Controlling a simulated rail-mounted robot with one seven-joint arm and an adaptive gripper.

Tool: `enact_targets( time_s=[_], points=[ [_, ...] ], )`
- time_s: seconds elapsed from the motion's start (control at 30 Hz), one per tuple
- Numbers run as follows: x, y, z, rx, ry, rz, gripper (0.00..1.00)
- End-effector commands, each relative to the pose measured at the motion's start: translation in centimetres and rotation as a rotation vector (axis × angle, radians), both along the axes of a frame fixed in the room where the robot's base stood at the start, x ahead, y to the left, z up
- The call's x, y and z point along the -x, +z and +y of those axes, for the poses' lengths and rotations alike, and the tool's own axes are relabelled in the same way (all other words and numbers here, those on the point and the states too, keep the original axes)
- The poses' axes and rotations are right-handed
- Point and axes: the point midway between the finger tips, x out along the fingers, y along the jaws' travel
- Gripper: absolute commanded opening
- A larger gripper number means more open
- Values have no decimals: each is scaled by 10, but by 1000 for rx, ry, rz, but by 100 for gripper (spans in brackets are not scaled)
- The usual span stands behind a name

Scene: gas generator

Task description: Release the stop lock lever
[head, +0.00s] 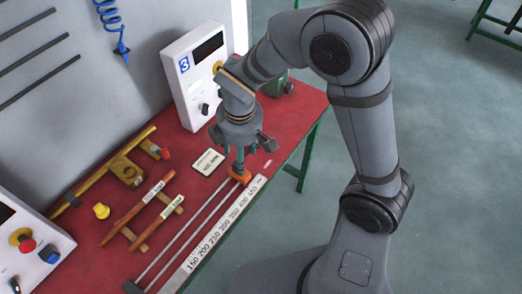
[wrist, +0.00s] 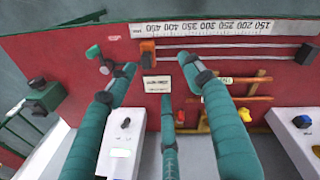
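The orange stop piece (head: 241,176) sits at the far end of two metal rods beside the numbered scale. It is most likely the part with the stop lock lever; a separate lever is too small to make out. In the wrist view the orange piece (wrist: 147,46) has a dark block beside it. My gripper (head: 239,162) points down close to it, its teal fingers partly hiding it. I cannot tell whether a finger touches the piece.
The red table (head: 95,222) carries a small sign (head: 208,162), wooden levers (head: 140,214), a yellow knob (head: 101,211) and a white control box (head: 190,85) numbered 3. A white scale (head: 212,237) runs along the front edge. A green device (head: 275,85) stands behind.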

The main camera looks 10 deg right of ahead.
Motion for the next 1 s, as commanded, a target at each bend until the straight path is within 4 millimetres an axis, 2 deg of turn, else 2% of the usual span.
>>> enact_targets(
  time_s=[0.03, 0.2, 0.4, 0.6, 0.83, 1.0],
  points=[
    [-16, -15, 0, 25, 31, 1, 47],
    [-61, -37, -7, 116, 148, 18, 37],
    [-101, -58, -19, 211, 270, 56, 25],
    [-121, -70, -31, 272, 350, 94, 13],
    [-128, -73, -38, 298, 383, 116, 0],
    [-128, -72, -38, 299, 385, 117, 0]
  ],
)
